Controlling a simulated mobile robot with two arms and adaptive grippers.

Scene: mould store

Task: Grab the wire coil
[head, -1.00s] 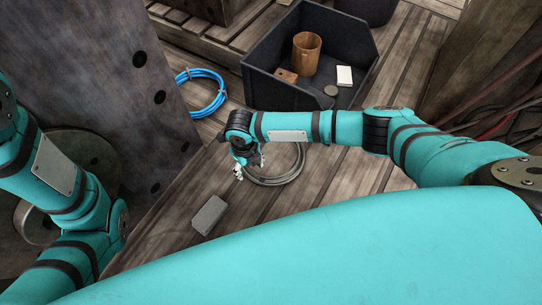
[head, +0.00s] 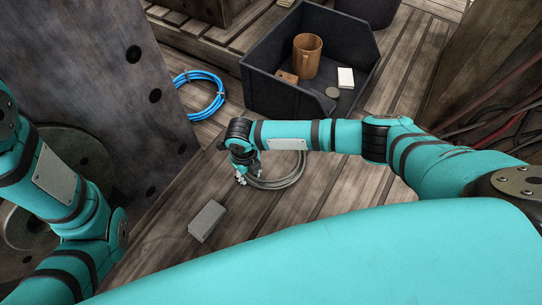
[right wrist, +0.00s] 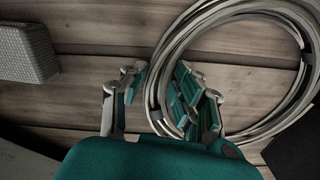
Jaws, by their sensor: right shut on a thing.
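A grey wire coil (head: 282,180) lies on the plank floor in the head view, partly hidden behind my right arm. It fills the upper right of the right wrist view (right wrist: 227,12). My right gripper (head: 243,178) is down at the coil's left side and shut on it. In the right wrist view my gripper's fingers (right wrist: 160,80) stand on either side of the coil's left strands. A blue wire coil (head: 203,78) lies farther off on the floor, apart from my gripper. My left arm shows at the left edge, but its gripper is out of view.
A grey block (head: 207,221) lies on the floor just left of my right gripper. A dark open bin (head: 270,93) stands beyond the arm, holding a brown mug (head: 306,55), a white block (head: 345,77) and small items. A dark holed slab (head: 130,80) stands at left.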

